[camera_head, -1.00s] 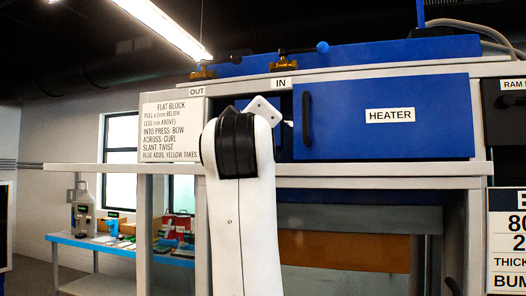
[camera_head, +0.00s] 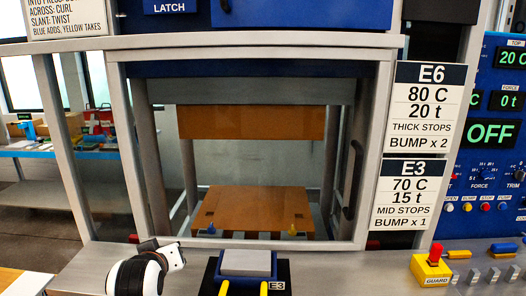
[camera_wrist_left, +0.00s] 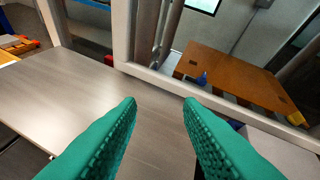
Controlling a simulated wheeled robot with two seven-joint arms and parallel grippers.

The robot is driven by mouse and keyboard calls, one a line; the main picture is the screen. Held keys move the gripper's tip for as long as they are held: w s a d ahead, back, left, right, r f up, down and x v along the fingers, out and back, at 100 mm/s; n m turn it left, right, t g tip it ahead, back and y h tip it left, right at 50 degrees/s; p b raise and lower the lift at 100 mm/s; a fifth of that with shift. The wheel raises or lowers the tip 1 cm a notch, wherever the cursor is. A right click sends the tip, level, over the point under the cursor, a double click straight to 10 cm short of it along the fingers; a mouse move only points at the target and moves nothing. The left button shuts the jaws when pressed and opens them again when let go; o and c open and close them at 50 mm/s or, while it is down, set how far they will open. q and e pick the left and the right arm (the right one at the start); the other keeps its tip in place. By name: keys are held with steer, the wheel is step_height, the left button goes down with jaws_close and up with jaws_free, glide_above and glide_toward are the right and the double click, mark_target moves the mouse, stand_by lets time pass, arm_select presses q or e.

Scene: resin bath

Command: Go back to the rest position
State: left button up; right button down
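My left gripper shows in the left wrist view (camera_wrist_left: 158,101) as two green textured fingers spread apart with nothing between them. It hangs over the grey counter (camera_wrist_left: 95,85), in front of the press frame. In the head view, a white and black part of my arm (camera_head: 143,272) shows at the lower left, beside the small dark stand with the E3 tag (camera_head: 277,286); the fingers cannot be made out there. My right gripper is in neither view.
The press window's grey frame (camera_head: 240,244) encloses a brown plate (camera_head: 255,207) with a blue and a yellow knob. A control panel (camera_head: 500,130) and a yellow box with a red button (camera_head: 431,268) stand at right. A blue-edged table (camera_head: 25,153) is behind at left.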

arm_select(q)
steer(key=s+f+m+g+h, duration=0.1)
steer(key=s+f+m+g, duration=0.3)
steer(key=s+f, duration=1.25)
steer(key=s+d+f+m+g+h, duration=0.1)
steer(key=s+f+m+g, duration=0.15)
steer(key=s, duration=0.55)
steer(key=s+d+f+m+g, duration=0.1)
steer(key=s+f+g, duration=0.1)
steer(key=s+f, duration=0.35)
steer(key=s+f+g, duration=0.1)
steer(key=s+f, duration=0.1)
steer(key=f, duration=1.1)
steer(key=s+f, duration=0.2)
steer(key=f, duration=1.1)
steer(key=s+a+f+g, duration=0.1)
steer(key=s+a+f, duration=0.2)
steer(key=s+f, duration=1.2)
steer(key=shift+s+a, duration=0.15)
steer(key=shift+s, duration=0.05)
